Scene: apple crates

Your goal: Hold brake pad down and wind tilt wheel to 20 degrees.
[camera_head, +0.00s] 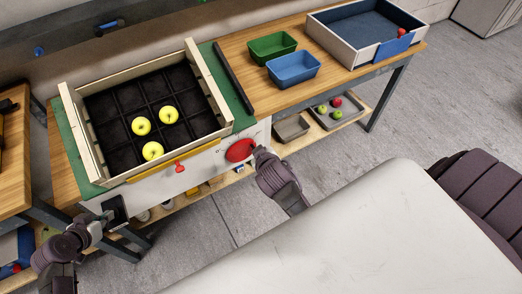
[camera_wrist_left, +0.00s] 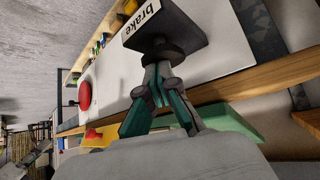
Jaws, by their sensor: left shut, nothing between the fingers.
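The dark brake pad (camera_head: 116,208) sits at the left of the white front panel. In the left wrist view the pad (camera_wrist_left: 172,32) carries a white "brake" label. My left gripper (camera_head: 104,214) is shut and empty; its fingertips (camera_wrist_left: 158,72) overlap the pad's near side, and I cannot tell whether they press it. The red tilt wheel (camera_head: 239,150) is on the panel's right part and also shows in the left wrist view (camera_wrist_left: 85,96). My right gripper (camera_head: 260,152) is at the wheel's right edge; its finger opening and contact are unclear. I cannot read the tilt angle.
A wooden crate (camera_head: 90,148) with a black divided insert holds three yellow-green apples (camera_head: 153,150). A red knob (camera_head: 179,167) hangs at its front. Green (camera_head: 272,46) and blue (camera_head: 293,68) bins and a larger tray (camera_head: 334,43) stand to the right. A lower shelf runs beneath.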

